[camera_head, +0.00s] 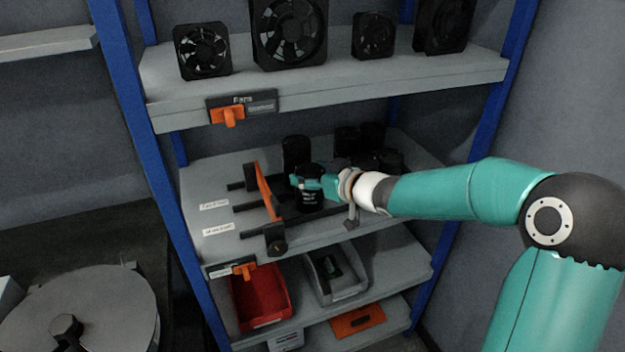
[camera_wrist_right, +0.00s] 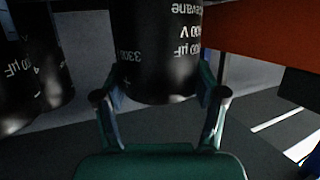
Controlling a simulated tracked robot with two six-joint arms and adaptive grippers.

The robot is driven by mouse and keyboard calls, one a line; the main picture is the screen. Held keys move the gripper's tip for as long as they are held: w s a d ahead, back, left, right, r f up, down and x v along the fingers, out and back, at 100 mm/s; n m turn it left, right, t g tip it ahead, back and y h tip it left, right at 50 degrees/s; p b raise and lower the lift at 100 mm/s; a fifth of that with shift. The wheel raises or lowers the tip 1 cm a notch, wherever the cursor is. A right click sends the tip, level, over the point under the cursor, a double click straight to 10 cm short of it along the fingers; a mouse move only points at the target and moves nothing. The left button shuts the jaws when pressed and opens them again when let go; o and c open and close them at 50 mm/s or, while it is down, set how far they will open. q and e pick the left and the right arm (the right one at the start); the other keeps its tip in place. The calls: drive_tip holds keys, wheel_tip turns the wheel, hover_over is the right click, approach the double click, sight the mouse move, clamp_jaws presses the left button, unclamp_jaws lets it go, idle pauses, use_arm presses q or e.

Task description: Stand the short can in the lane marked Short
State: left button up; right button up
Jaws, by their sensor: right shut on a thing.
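A black can (camera_head: 308,201) is on or just above the middle grey shelf; I cannot tell whether its base touches. My right gripper (camera_head: 312,184) is shut on it from the right. In the right wrist view the can (camera_wrist_right: 158,45), with white print, is between the two fingers of the gripper (camera_wrist_right: 160,88), and its far end is cut off. White lane labels (camera_head: 214,205) (camera_head: 218,229) sit at the shelf's left front, too small to read surely. Dark lane rails (camera_head: 252,205) run beside an orange bar (camera_head: 267,192). My left gripper is not in view.
Another black can (camera_head: 296,150) stands behind the held one. Several dark cans (camera_head: 370,137) stand at the back right. The orange bar (camera_wrist_right: 260,30) is close on the right in the wrist view. Fans (camera_head: 289,30) stand on the shelf above; a red bin (camera_head: 260,298) is below.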

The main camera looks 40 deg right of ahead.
drive_tip(key=shift+r, duration=0.2)
drive_tip(key=shift+f, duration=0.2)
drive_tip(key=o, duration=1.6)
drive_tip(key=shift+o, duration=0.2)
